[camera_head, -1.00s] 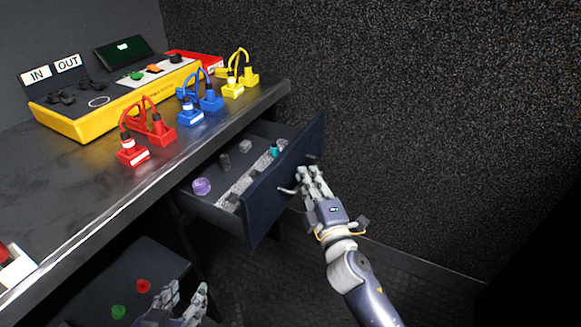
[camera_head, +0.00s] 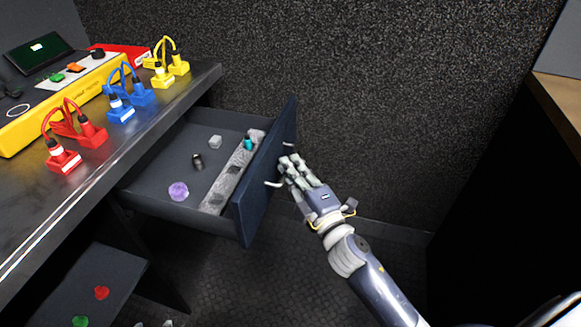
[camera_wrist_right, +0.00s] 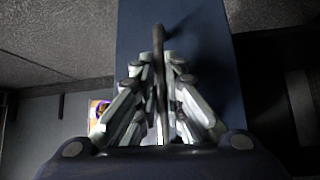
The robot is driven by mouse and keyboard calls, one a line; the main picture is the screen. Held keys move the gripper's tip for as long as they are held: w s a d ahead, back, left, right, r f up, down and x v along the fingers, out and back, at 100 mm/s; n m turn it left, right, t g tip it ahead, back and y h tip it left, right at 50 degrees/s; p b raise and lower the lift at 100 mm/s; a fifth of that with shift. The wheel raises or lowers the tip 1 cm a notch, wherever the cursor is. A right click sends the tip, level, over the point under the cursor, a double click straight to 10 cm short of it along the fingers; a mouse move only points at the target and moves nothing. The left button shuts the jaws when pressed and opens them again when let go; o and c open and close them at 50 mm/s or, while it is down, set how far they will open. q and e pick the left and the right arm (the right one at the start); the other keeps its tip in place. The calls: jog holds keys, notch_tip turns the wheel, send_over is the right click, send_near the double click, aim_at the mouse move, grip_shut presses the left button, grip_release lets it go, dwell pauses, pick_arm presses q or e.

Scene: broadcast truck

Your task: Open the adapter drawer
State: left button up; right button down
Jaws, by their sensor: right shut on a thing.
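The adapter drawer (camera_head: 160,165) stands pulled out from under the counter in the head view. Inside lie a purple round piece (camera_head: 178,191), a dark small piece (camera_head: 197,161), a pale grey cube (camera_head: 215,142) and a teal piece (camera_head: 248,144) by a grey strip. The dark blue drawer front (camera_head: 262,185) carries a bar handle (camera_head: 273,184). My right gripper (camera_head: 287,172) is at the front's outer side, shut on the handle; the bar also shows between its fingers in the right wrist view (camera_wrist_right: 159,75). Only pale tips at the head view's bottom edge may be my left gripper (camera_head: 155,324).
The counter (camera_head: 55,205) holds a yellow console (camera_head: 60,100) and red (camera_head: 75,140), blue (camera_head: 130,98) and yellow (camera_head: 166,72) plug blocks with cables. A lower dark surface (camera_head: 95,275) bears a red and a green piece. A speckled wall stands behind. Floor right of the drawer is open.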

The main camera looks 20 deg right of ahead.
jog(key=shift+f, duration=0.1)
jog(key=c, duration=1.7)
grip_release()
jog(key=s, duration=0.4)
jog(key=s+d+f, duration=0.1)
jog(key=s, duration=0.6)
jog(key=shift+s+d+f, duration=0.3)
jog(key=shift+s+d, duration=0.05)
jog(key=shift+s, duration=0.05)
